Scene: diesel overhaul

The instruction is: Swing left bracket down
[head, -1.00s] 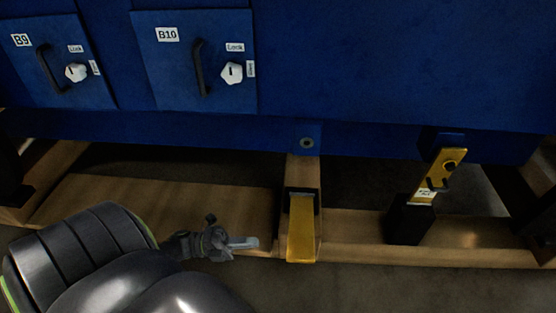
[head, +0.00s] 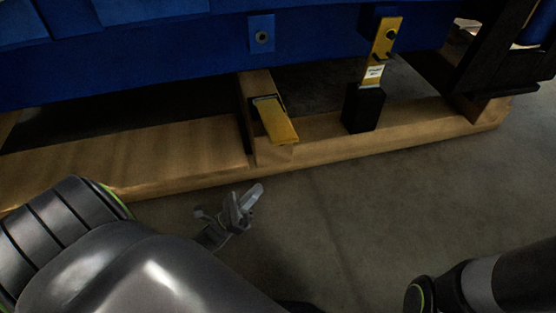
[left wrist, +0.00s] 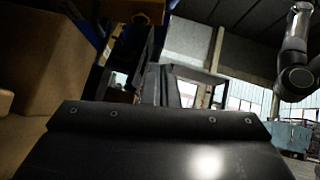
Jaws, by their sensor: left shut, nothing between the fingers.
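The left yellow bracket (head: 276,122) is folded down and outward at a dark fitting on the wooden skid, below a bolt hole in the blue engine frame. The right yellow bracket (head: 385,40) stands upright, tilted slightly, from a black block against the blue frame. My left gripper (head: 256,193) is shut and empty, in front of and below the left bracket, apart from it in the picture. In the left wrist view my gripper's fingers (left wrist: 163,85) show beyond the dark wrist plate. My right gripper is out of view.
The wooden skid beam (head: 130,150) runs along under the blue engine frame (head: 150,55). Dark stand parts (head: 500,50) are at the upper right. The grey floor (head: 400,190) in front of the skid is clear. Part of my right arm shows at the lower right.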

